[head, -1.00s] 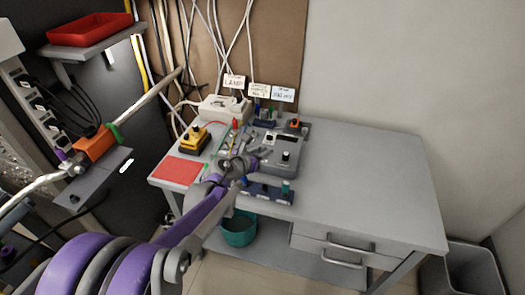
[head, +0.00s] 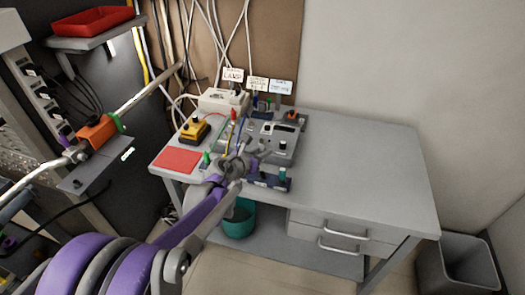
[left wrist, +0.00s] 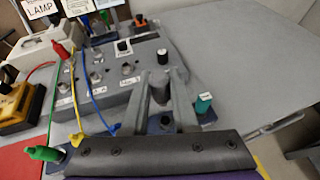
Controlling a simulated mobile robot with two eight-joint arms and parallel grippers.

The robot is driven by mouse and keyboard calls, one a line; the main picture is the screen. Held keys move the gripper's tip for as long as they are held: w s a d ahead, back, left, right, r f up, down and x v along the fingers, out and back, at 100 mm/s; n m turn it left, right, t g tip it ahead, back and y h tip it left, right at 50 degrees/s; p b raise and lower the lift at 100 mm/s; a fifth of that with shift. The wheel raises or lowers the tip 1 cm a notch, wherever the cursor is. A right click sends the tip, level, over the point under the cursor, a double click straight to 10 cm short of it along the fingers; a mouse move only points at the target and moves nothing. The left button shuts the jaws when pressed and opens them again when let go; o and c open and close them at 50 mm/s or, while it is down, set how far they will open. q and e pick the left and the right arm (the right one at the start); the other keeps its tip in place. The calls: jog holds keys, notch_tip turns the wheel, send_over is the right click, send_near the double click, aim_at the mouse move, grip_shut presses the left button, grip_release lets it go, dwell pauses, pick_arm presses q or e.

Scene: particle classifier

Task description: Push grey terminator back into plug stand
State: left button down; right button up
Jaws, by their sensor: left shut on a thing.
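The dark blue plug stand (head: 270,184) sits near the front edge of the table, right of my left gripper. It holds a green terminator (head: 283,174); the stand (left wrist: 207,117) and the green terminator (left wrist: 203,103) also show in the left wrist view. My left gripper (head: 262,153) is over the stand area, its fingers pointing away toward the grey meter box (head: 277,143). In the left wrist view the fingers (left wrist: 161,82) close together on a small grey piece, taken to be the grey terminator. It is mostly hidden, and its contact with the stand cannot be told.
A yellow box (head: 193,130) and red mat (head: 179,159) lie left. A white socket block (head: 222,101) stands behind. The right half of the table (head: 360,165) is clear.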

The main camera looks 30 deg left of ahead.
pick_arm(q)
jog(key=shift+f+b, duration=1.8)
jog(key=shift+f, duration=0.8)
jog(key=shift+f+b, duration=1.15)
jog(key=shift+f, duration=0.3)
jog(key=c, duration=0.6)
grip_release()
jog(key=p+v, duration=0.2)
jog(key=v, duration=0.8)
jog(key=shift+s+r, duration=0.2)
jog(key=shift+s, duration=0.15)
